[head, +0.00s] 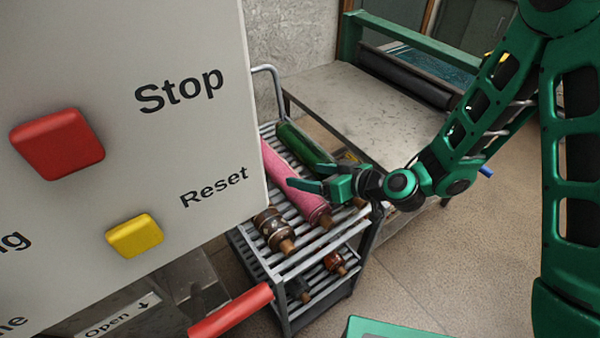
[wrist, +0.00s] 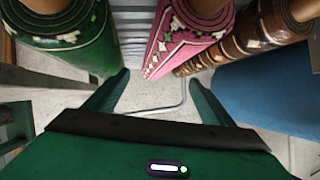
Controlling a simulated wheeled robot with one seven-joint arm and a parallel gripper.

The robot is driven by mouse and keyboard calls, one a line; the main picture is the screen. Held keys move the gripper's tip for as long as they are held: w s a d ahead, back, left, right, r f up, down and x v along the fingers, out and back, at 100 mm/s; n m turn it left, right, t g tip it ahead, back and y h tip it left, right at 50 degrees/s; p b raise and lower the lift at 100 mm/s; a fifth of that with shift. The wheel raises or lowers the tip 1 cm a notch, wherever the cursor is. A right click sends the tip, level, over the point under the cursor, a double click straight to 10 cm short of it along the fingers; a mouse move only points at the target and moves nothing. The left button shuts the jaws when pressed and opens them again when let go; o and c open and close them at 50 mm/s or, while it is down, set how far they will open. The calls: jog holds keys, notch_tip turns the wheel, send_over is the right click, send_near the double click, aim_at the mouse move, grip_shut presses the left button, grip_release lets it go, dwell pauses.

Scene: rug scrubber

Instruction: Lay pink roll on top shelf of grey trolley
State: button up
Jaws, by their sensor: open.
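The pink roll (head: 284,182) lies on the slatted top shelf of the grey trolley (head: 312,247), between a green roll (head: 305,143) and a brown roll (head: 268,224). My gripper (head: 304,177) is open, and its fingers overlap the pink roll in the head view. In the wrist view, the end of the pink roll (wrist: 180,42) is beyond and slightly right of the space between my open fingertips (wrist: 160,82). Nothing shows between the fingers. I cannot tell whether they touch the roll.
The trolley's lower shelf holds brown rolls (head: 335,262). A control panel (head: 200,130) with red and yellow buttons fills the left of the head view. A grey table (head: 350,100) stands behind the trolley. The floor (head: 450,260) at right is clear.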

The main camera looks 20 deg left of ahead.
jog(key=shift+v, duration=1.6)
jog(key=s+d+r+m+g+h, duration=0.1)
jog(key=d+r+m+h, duration=0.15)
jog(key=d, duration=0.85)
jog(key=d+r+m+h, duration=0.1)
jog(key=d+h, duration=0.2)
jog(key=d, duration=0.8)
jog(key=s+d+r+m+g+h, duration=0.1)
jog(key=d+r+m+h, duration=0.15)
jog(key=d, duration=0.85)
jog(key=s+d+r+m+g+h, duration=0.1)
jog(key=s+d+r+m, duration=0.3)
jog(key=s+d, duration=0.4)
jog(key=s+d+r+m+g+h, duration=0.2)
jog(key=s+d+r+m, duration=0.2)
jog(key=s, duration=0.8)
jog(key=d+m, duration=0.2)
jog(key=d, duration=0.2)
